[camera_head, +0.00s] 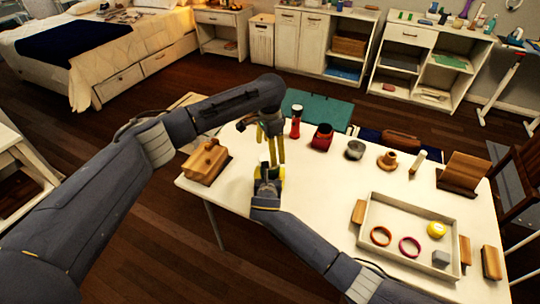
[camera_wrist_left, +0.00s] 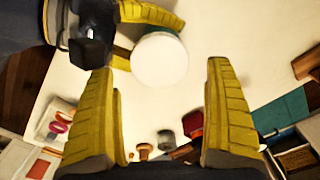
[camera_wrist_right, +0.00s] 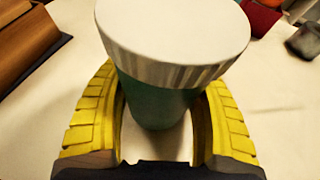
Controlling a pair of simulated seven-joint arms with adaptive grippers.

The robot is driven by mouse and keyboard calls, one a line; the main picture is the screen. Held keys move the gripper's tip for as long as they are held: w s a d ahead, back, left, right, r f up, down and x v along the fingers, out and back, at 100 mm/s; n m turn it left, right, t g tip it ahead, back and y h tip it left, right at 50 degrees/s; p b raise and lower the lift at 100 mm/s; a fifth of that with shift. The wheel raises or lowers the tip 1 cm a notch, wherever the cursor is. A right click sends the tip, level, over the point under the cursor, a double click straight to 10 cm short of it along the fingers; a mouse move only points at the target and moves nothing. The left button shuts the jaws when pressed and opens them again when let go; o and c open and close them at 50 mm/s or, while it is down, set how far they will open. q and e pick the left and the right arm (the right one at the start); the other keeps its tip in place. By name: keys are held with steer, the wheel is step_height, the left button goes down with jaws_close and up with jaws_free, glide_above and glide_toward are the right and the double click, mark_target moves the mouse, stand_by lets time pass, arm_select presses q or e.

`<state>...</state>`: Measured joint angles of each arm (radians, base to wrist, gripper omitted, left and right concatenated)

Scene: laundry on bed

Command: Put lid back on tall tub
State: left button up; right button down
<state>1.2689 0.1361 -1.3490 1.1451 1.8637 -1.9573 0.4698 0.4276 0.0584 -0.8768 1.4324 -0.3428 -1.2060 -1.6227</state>
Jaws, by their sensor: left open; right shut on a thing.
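The tall tub (camera_wrist_right: 158,105) is teal and stands upright on the white table, between the yellow fingers of my right gripper (camera_wrist_right: 158,90), which is shut on it. The white lid (camera_wrist_right: 175,30) with a ribbed rim covers the tub's top. I cannot tell whether it is fully seated. The lid shows as a white disc in the left wrist view (camera_wrist_left: 160,60). My left gripper (camera_head: 276,155) is open and empty above the lid, with its fingers apart on either side in the left wrist view. In the head view the grippers hide most of the tub.
A wooden box (camera_head: 205,162) stands left of the tub. A red-and-black flashlight-like item (camera_head: 296,122), a red cup (camera_head: 322,137) and a grey cup (camera_head: 355,149) stand along the back. A white tray (camera_head: 408,214) with rings fills the right side. The table's middle is clear.

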mark_target(270, 173)
arm_select(q)
steer(key=shift+o, duration=0.3)
steer(key=shift+r, duration=0.15)
steer(key=shift+r+n, duration=1.7)
steer(key=shift+r, duration=0.05)
steer(key=shift+f, duration=0.1)
steer(key=shift+f, duration=3.95)
steer(key=shift+c, duration=0.4)
steer(key=c, duration=1.3)
steer(key=shift+o, duration=0.2)
steer(key=shift+m, duration=1.7)
